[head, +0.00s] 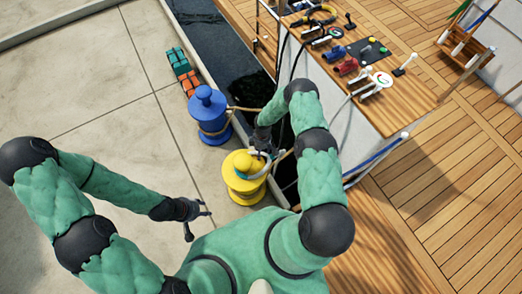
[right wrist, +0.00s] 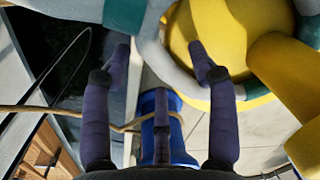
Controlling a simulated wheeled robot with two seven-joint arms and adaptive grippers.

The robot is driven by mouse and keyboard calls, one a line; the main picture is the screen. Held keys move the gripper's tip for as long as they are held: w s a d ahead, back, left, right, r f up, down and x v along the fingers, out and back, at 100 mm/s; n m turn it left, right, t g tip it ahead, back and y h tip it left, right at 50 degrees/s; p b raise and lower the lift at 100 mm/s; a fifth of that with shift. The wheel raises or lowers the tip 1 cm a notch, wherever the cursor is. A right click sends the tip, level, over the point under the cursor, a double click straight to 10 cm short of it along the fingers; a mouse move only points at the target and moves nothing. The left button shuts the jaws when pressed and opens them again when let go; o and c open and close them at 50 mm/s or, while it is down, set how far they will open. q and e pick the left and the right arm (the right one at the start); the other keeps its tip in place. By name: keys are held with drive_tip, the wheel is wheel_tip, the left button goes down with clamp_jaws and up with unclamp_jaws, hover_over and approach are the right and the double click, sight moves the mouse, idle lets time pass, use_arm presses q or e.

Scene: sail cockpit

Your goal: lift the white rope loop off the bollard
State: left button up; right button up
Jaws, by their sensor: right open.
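The yellow bollard (head: 241,184) stands on the quay, with the white rope loop (head: 262,172) around its upper part. In the right wrist view, the loop (right wrist: 153,52) is thick and off-white with green bands, curving beside the yellow bollard (right wrist: 222,30). My right gripper (right wrist: 162,58) is open, and a stretch of the loop shows between its fingertips; I cannot tell whether they touch it. In the head view the right gripper is partly hidden by its arm. My left gripper (head: 198,220) is open and empty, low over the quay, left of the yellow bollard.
A blue bollard (head: 208,117) with a tan rope stands just behind the yellow one. Orange and green blocks (head: 184,72) lie along the quay edge. Dark water (head: 215,45) separates quay and boat. A wooden console (head: 400,100) with levers is at right. The left quay is clear.

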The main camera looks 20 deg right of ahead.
drive_tip(key=shift+c, duration=0.3)
clamp_jaws()
drive_tip(key=shift+r, duration=0.1)
drive_tip(key=shift+r, duration=0.55)
drive_tip(key=shift+a, duration=0.1)
drive_tip(key=shift+s+a+p, duration=0.15)
drive_tip(key=shift+a, duration=0.65)
drive_tip(key=shift+s+a+p, duration=0.1)
drive_tip(key=shift+a+p, duration=0.05)
drive_tip(key=shift+a, duration=0.65)
